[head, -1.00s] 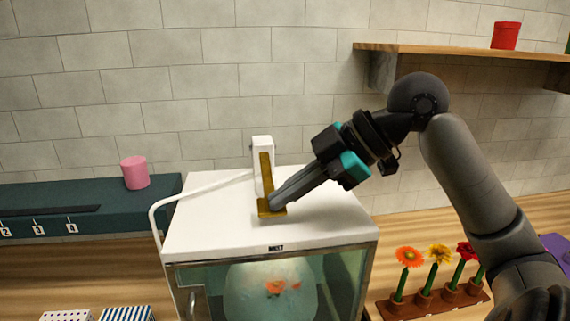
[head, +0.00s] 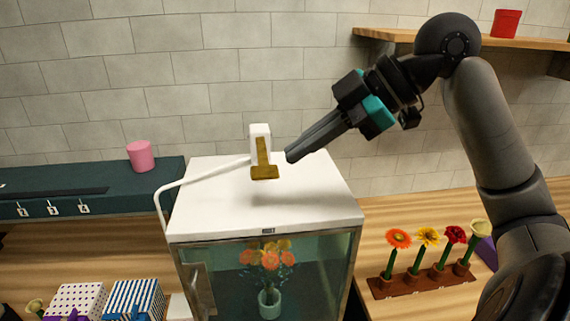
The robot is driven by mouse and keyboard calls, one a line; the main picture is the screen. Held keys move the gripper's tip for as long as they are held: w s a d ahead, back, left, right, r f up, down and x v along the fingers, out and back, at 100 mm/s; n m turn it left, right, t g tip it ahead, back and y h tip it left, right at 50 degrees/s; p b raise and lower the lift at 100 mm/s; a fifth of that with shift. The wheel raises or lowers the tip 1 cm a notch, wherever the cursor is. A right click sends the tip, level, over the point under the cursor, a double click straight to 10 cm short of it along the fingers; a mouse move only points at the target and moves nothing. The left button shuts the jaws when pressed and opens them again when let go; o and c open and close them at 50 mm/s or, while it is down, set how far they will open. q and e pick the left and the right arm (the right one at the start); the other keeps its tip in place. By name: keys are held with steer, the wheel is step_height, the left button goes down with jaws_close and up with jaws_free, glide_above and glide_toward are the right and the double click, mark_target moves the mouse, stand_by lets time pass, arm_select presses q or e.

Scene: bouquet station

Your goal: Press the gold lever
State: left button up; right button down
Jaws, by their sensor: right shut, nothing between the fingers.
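The gold lever (head: 264,172) sits on a white upright post (head: 259,133) on top of a white-topped glass cabinet (head: 310,207). A vertical gold strip runs up the post's front, and the lever's flat foot juts forward at the bottom. My right gripper (head: 290,157) is shut and empty. Its tip is up and to the right of the lever's foot, apart from it. Behind the cabinet's glass, a bouquet of orange and yellow flowers (head: 268,256) stands in a teal vase (head: 269,303). My left gripper is not in view.
A rack of several flowers (head: 420,283) stands right of the cabinet. A wall shelf (head: 430,37) holds a red pot (head: 507,23). A pink cylinder (head: 141,156) stands on the dark counter (head: 120,187) at left. Gift boxes (head: 135,299) are at lower left.

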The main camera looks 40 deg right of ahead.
steer(key=v, duration=0.5)
steer(key=shift+d+r, duration=0.1)
steer(key=shift+r, duration=0.1)
stand_by(1.5)
